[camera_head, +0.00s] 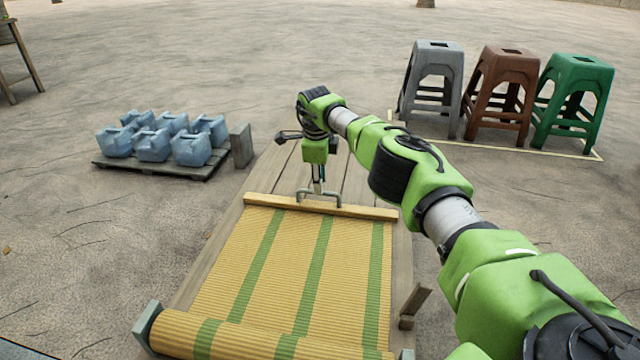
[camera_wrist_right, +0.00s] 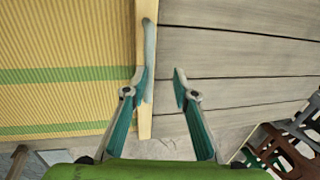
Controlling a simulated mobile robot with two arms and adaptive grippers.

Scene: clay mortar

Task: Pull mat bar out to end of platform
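The yellow woven mat (camera_head: 295,265) with green stripes lies partly unrolled on the wooden platform (camera_head: 355,180); its roll (camera_head: 250,340) is at the near end. A wooden mat bar (camera_head: 375,211) runs across the mat's far edge, with a grey handle (camera_head: 301,193) on it. My right gripper (camera_head: 318,183) points down at the handle. In the right wrist view, my right gripper (camera_wrist_right: 161,78) has its fingers apart, one beside the handle (camera_wrist_right: 150,45) along the mat bar (camera_wrist_right: 144,125), the other over bare planks. My left gripper is not in view.
Blue jugs (camera_head: 152,144) stand on a low pallet (camera_head: 170,172) left of the platform, by a grey block (camera_head: 242,146). Grey (camera_head: 435,75), brown (camera_head: 500,80) and green (camera_head: 575,90) stools stand at right. Bare planks continue beyond the bar.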

